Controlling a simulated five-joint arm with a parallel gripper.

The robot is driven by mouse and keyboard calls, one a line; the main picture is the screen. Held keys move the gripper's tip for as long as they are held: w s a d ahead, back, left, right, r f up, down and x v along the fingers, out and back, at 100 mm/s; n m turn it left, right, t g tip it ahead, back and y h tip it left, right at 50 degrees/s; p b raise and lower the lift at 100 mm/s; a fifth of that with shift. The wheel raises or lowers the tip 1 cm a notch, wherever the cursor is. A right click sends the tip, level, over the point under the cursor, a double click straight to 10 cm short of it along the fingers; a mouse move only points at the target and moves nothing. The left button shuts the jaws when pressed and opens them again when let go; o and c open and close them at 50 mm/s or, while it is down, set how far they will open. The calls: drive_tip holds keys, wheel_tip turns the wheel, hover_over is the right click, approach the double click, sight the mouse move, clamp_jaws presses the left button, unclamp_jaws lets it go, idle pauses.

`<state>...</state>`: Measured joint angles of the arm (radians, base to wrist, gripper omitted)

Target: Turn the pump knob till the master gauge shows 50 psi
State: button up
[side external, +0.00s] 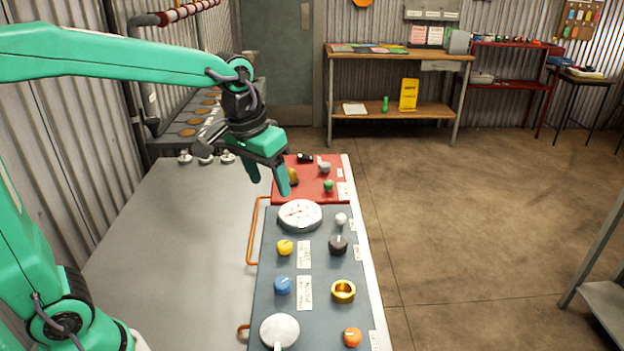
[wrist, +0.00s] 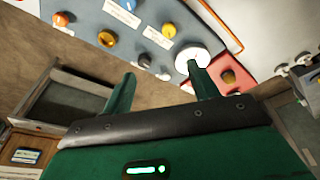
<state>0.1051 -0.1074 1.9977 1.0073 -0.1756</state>
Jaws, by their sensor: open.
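A white round gauge (side external: 300,215) with a red needle lies at the far end of the grey panel (side external: 318,250); its reading is too small to tell. Knobs on the panel are yellow (side external: 285,247), blue (side external: 283,285), black (side external: 338,245), white (side external: 341,219) and orange (side external: 352,337), plus a gold ring-shaped one (side external: 343,291). The labels are unreadable, so I cannot tell which is the pump knob. My gripper (side external: 268,186) is open and empty, above the bench near the red panel's left edge. In the wrist view a white disc (wrist: 190,62) shows partly behind a finger.
An orange rail (side external: 252,235) runs along the left side. A second white disc (side external: 280,331) sits at the near end.

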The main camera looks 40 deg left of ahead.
drive_tip(key=w+d+f+g, duration=0.1)
drive_tip(key=w+d+f, duration=0.2)
drive_tip(key=w+f, duration=0.35)
drive_tip(key=g, duration=0.2)
hover_over(338, 241)
drive_tip(key=shift+n, duration=0.4)
wheel_tip(338, 241, down, 5)
drive_tip(key=shift+d+r, duration=0.1)
drive_tip(key=shift+r, duration=0.05)
drive_tip(key=shift+f, duration=3.95)
drive_tip(key=c, duration=1)
